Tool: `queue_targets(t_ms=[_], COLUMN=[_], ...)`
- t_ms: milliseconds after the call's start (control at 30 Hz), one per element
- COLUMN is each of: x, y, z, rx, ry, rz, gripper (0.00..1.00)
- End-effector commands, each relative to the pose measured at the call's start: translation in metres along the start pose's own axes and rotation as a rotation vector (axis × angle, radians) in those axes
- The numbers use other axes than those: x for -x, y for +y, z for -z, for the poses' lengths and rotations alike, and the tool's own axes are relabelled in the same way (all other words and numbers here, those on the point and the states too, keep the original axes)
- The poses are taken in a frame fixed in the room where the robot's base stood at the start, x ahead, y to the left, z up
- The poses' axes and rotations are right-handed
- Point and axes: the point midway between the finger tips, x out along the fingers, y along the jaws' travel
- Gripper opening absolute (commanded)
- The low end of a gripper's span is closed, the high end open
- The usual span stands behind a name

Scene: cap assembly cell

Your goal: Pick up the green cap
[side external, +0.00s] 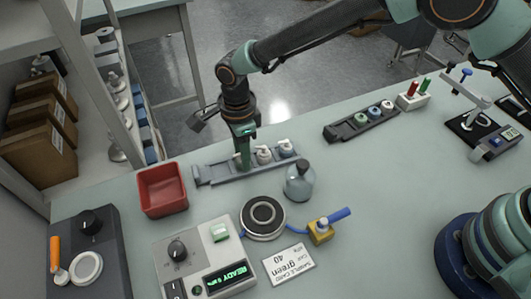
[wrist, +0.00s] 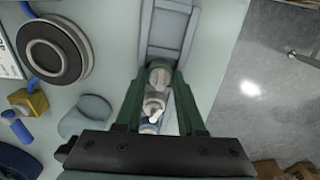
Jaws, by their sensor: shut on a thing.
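My gripper (side external: 243,160) is lowered at the left part of a grey rack (side external: 215,172). Two white pump-topped pieces, a nearer one (side external: 264,155) and a farther one (side external: 286,148), stand in the same rack to the right. A green-ringed cap (side external: 361,119) sits in a dark rack (side external: 340,132) farther right, apart from my gripper.
A red bin (side external: 162,189) stands left of the grey rack. A round dark pad (side external: 263,215), a READY box (side external: 190,262) and a card reading green 40 (side external: 289,263) lie in front.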

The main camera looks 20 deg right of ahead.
Motion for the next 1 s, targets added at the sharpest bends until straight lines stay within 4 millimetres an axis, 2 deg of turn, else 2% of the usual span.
queue_targets(t_ms=[367, 567, 767, 1000], x=[0.002, 0.018, 0.057, 0.122], y=[0.0, -0.001, -0.001, -0.001], z=[0.0, -0.001, -0.001, -0.001], rx=[0.0, 0.0, 0.0, 0.0], ry=[0.0, -0.002, -0.004, -0.004], rz=[0.0, 0.002, 0.005, 0.005], gripper=[0.15, 0.15, 0.15, 0.15])
